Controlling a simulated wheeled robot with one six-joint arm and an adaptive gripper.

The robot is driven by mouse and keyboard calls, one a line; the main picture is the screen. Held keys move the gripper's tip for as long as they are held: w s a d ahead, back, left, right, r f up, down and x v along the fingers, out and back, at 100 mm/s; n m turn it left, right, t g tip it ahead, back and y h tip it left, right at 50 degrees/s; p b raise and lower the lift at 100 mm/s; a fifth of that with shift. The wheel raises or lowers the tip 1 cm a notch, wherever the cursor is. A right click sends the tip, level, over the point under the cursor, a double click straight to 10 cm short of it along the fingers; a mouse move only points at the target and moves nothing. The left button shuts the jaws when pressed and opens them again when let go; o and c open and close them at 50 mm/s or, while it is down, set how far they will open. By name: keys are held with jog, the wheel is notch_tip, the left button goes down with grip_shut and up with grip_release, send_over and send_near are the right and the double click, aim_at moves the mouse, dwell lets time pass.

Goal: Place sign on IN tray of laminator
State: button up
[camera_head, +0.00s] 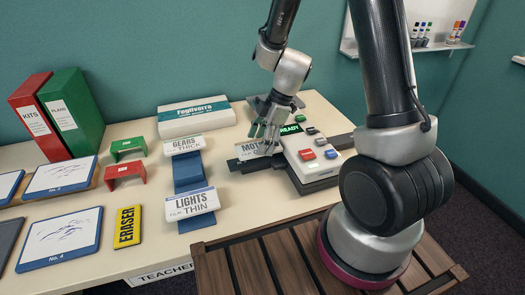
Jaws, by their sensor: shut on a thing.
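My gripper (268,140) is shut on a white sign (249,149) whose visible letters read "MOT"; the fingers hide the rest. The sign is tilted, with its face toward the camera. It is just left of the laminator (322,168), a white and dark machine with a lit "READY" display and coloured buttons. A dark flat tray (234,165) sticks out to the left of the laminator, under the sign. I cannot tell whether the sign touches it. No "IN" label can be read. Another dark plate (343,143) shows on the laminator's right.
Left of the tray, blue stands hold a "GEARS / THICK" sign (184,144) and a "LIGHTS / THIN" sign (191,204). A white "Fogliverro" box (194,118) lies behind. A yellow eraser (127,227), red and green brackets, binders and framed drawings fill the left side.

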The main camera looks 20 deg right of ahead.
jog(key=shift+f, duration=2)
jog(key=o, duration=1)
jog(key=shift+f, duration=0.1)
jog(key=v, duration=1.2)
jog(key=shift+r, duration=0.3)
jog(key=shift+s+d+r+m+t+h, duration=0.75)
jog(key=shift+s+d+r+m, duration=0.95)
jog(key=shift+s+r+m, duration=1.4)
jog(key=shift+s+d+r+m+t+h, duration=0.7)
jog(key=shift+s+d+r+m, duration=1.05)
jog(key=shift+s+r+m, duration=1.3)
jog(key=shift+s+d+r+m+t+h, duration=0.7)
jog(key=shift+s+d+r+m, duration=1)
jog(key=shift+s+r+m, duration=1.4)
